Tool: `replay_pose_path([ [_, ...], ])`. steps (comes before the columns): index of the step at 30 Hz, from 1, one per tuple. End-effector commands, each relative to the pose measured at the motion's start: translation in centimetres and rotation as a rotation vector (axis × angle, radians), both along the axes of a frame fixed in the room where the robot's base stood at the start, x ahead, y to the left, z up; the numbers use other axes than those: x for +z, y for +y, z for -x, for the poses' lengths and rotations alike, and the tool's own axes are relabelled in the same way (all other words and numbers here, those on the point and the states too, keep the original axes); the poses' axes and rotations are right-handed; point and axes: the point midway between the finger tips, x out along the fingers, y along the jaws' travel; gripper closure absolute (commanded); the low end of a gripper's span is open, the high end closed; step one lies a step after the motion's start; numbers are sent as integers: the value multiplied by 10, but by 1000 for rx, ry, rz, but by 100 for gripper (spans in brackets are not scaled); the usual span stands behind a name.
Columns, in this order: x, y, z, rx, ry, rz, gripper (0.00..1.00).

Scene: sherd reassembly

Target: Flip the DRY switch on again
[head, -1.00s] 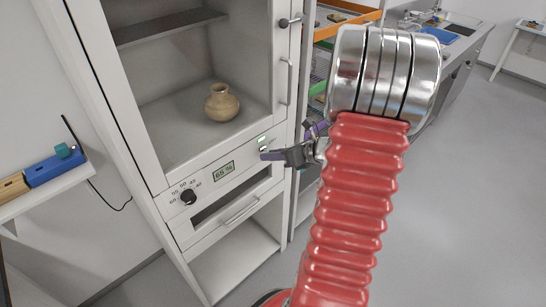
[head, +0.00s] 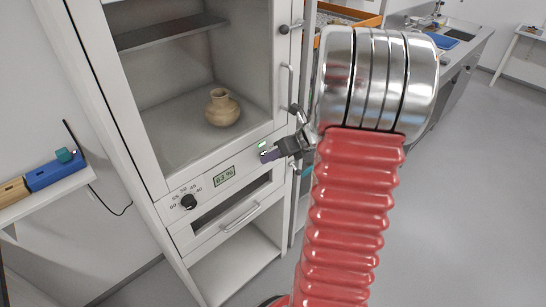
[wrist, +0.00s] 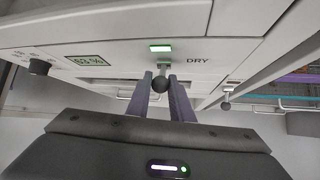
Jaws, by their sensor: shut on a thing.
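The DRY switch (wrist: 161,83) is a small lever with a dark ball end on the cabinet's front panel, beside the printed word DRY. A lit green lamp (wrist: 160,48) sits just above it and also shows in the head view (head: 262,144). My gripper (wrist: 160,78) has its two purple-grey fingers on either side of the lever and is shut on it. In the head view my gripper (head: 268,155) is at the panel below the lamp, and it hides the switch there. The display (head: 224,177) reads about 63 %.
The dial (head: 188,201) is left of the display. A tan pot (head: 222,107) stands inside the cabinet (head: 180,183) above the panel. A drawer handle (head: 240,215) is below. A shelf with a blue box (head: 52,172) is at left. Open floor lies at right.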

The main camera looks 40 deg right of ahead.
Motion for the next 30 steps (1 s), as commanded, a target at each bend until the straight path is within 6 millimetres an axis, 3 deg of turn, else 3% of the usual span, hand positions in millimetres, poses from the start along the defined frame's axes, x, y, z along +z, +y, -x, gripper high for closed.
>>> replay_pose_path([
  [5, 2, -2, -2, -3, -4, 4, 100],
  [6, 2, -2, -2, -3, -4, 4, 79],
  [14, 1, -1, -1, -1, -3, 1, 62],
  [23, 2, -1, 0, -1, -3, 1, 62],
  [30, 18, -6, 14, -2, -4, 3, 62],
])
